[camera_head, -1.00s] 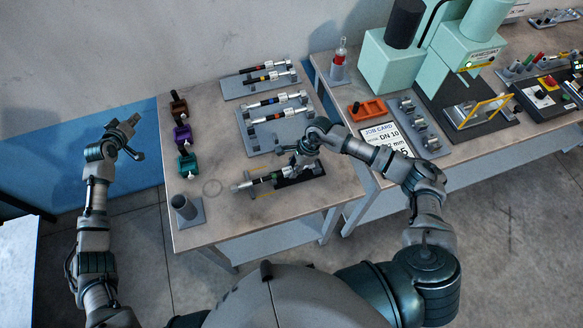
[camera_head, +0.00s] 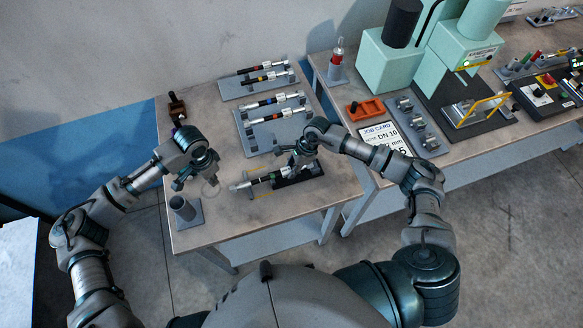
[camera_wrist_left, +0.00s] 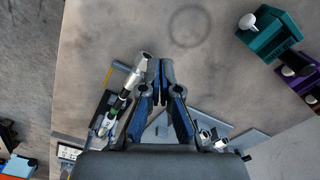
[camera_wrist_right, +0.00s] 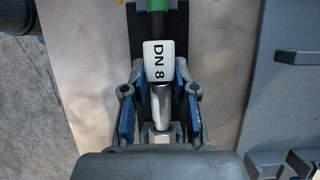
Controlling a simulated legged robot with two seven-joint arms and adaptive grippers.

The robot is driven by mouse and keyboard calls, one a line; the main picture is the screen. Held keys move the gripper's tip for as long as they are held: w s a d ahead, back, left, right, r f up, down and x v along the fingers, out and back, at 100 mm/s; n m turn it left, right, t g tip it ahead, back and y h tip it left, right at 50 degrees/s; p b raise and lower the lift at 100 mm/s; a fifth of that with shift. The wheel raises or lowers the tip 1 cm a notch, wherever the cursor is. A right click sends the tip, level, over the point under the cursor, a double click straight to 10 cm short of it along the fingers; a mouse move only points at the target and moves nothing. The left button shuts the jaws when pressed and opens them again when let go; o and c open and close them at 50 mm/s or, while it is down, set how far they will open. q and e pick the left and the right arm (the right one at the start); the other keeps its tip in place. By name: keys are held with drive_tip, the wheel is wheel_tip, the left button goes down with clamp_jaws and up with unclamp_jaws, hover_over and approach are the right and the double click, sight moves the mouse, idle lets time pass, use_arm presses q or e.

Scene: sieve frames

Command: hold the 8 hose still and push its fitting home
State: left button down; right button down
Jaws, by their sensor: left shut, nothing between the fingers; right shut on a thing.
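The 8 hose (camera_head: 262,179) lies in a dark cradle (camera_head: 312,170) on the near table. It is dark with a green band and a silver fitting (camera_head: 238,186) at its left end. Its "DN 8" tag (camera_wrist_right: 158,62) shows in the right wrist view. My right gripper (camera_wrist_right: 160,108) is shut on the hose's metal end just behind that tag. My left gripper (camera_head: 183,180) is shut and empty, left of the fitting and apart from it in the head view. In the left wrist view its closed fingertips (camera_wrist_left: 160,68) appear beside the fitting (camera_wrist_left: 142,62). How far home the fitting sits is unclear.
Racks with other hoses (camera_head: 275,115) stand behind. A grey cup holder (camera_head: 185,210) is at the table's near left corner. Teal (camera_wrist_left: 268,35) and purple (camera_wrist_left: 290,72) blocks stand near my left gripper. A green press (camera_head: 390,65) is on the right bench.

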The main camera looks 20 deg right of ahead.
use_arm(q)
hover_over(222, 196)
drive_tip(key=shift+f, duration=3.2)
drive_tip(key=shift+f, duration=0.2)
drive_tip(key=shift+f, duration=1.9)
drive_tip(key=shift+d, duration=0.6)
drive_tip(key=shift+d, duration=0.35)
drive_tip(key=shift+d+r, duration=0.1)
drive_tip(key=shift+d, duration=0.1)
